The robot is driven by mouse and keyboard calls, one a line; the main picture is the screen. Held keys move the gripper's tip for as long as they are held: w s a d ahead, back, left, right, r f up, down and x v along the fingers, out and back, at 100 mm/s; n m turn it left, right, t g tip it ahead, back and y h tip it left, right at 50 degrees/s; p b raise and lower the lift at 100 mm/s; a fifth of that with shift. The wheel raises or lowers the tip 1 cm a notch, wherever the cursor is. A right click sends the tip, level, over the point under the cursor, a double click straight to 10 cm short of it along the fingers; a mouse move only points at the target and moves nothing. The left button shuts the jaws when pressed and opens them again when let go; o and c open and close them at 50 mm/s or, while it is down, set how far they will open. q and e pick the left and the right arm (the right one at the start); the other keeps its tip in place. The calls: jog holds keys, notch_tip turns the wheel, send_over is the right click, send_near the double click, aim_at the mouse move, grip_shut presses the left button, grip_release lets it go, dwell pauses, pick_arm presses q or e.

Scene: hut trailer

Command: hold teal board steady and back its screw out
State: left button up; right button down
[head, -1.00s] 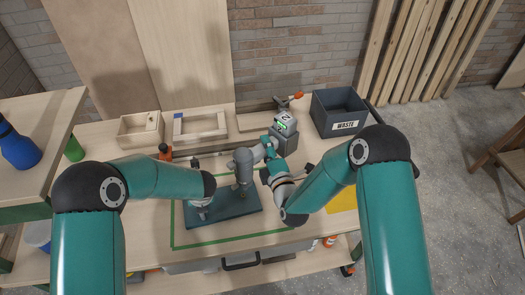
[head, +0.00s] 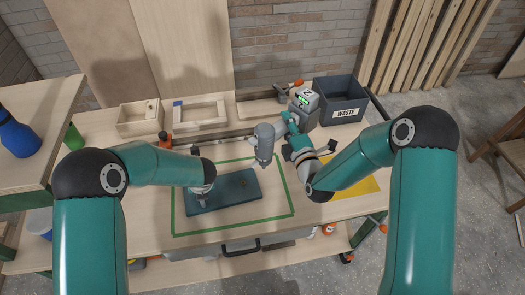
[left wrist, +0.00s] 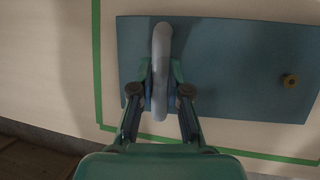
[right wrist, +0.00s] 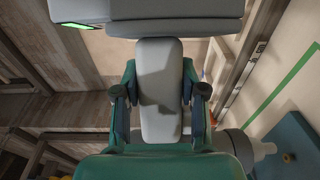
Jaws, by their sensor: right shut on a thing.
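The teal board (head: 228,190) lies flat on the bench inside a green outline. A brass-coloured screw (left wrist: 289,80) shows in its right part; how deep it sits I cannot tell. My left gripper (left wrist: 160,88) is shut on the board's grey handle (left wrist: 161,45), with a finger on each side. In the head view, my left gripper (head: 202,192) is at the board's left end. My right gripper (right wrist: 160,95) is shut on the grip of a grey power driver (head: 264,142). The driver's nose points down, apart from the board, near its back right edge.
A dark waste bin (head: 342,98) stands at the back right. A wooden box (head: 139,117) and a wooden frame (head: 203,111) stand at the back left. A yellow sheet (head: 350,187) lies right of the green outline. The bench in front of the board is clear.

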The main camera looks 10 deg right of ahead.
pick_arm(q)
jog(key=o, duration=0.5)
jog(key=shift+c, duration=0.2)
pick_arm(e)
jog(key=shift+r, duration=0.15)
pick_arm(q)
jog(key=shift+r, duration=0.1)
